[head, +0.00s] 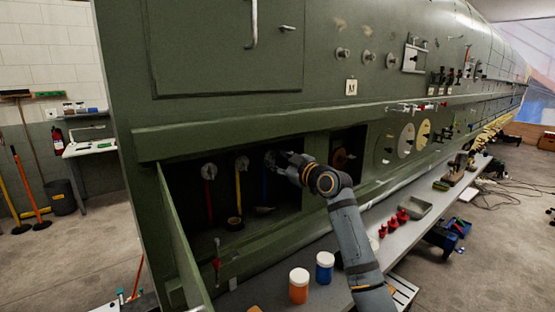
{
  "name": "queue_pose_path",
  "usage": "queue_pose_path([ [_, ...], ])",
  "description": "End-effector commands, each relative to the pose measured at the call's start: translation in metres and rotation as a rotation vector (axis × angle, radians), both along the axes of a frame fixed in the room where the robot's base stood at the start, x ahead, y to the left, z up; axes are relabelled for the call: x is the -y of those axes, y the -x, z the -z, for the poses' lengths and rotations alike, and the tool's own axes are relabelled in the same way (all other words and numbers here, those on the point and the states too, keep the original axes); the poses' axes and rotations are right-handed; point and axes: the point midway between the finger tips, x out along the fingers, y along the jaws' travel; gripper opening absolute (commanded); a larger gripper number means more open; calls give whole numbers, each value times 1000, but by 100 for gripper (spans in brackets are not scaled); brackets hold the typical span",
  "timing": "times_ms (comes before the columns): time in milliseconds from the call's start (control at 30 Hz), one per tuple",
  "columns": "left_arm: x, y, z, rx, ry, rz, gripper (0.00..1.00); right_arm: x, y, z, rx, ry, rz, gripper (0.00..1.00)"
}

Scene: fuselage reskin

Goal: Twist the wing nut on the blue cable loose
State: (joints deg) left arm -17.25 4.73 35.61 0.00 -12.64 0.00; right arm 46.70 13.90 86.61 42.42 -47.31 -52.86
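The blue cable (264,186) hangs inside the open bay (285,222) in the green fuselage side, right of a red cable (209,198) and a yellow cable (238,188). A grey round fitting (269,157) shows at the top of the blue cable, partly covered by my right gripper. The wing nut itself is too small and too hidden to make out. My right gripper (278,159) reaches in from the right with its fingertips at this fitting. Whether the fingers touch or close on it cannot be told. My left gripper is out of view.
The bay's door (184,238) hangs open at its left. A grey bench (332,245) runs below, with an orange jar (299,285), a blue jar (324,267), several red parts (402,217) and a tray (412,207). A second opening (347,153) lies right of the bay.

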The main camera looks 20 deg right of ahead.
Motion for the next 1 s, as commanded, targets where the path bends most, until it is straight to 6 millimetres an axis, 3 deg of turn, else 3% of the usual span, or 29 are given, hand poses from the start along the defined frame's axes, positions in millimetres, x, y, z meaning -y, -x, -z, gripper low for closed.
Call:
queue_pose_path([
  [67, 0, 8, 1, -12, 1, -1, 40, 0, 0, 0, 0, 0, 0, 35],
  [333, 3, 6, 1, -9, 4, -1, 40, 0, 0, 0, 0, 0, 0, 0],
  [667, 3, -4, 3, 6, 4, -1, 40, 0, 0, 1, 5, 14, 0, 0],
  [1000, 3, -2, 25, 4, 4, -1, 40, 0, 0, 4, 68, 187, 1, 0],
])
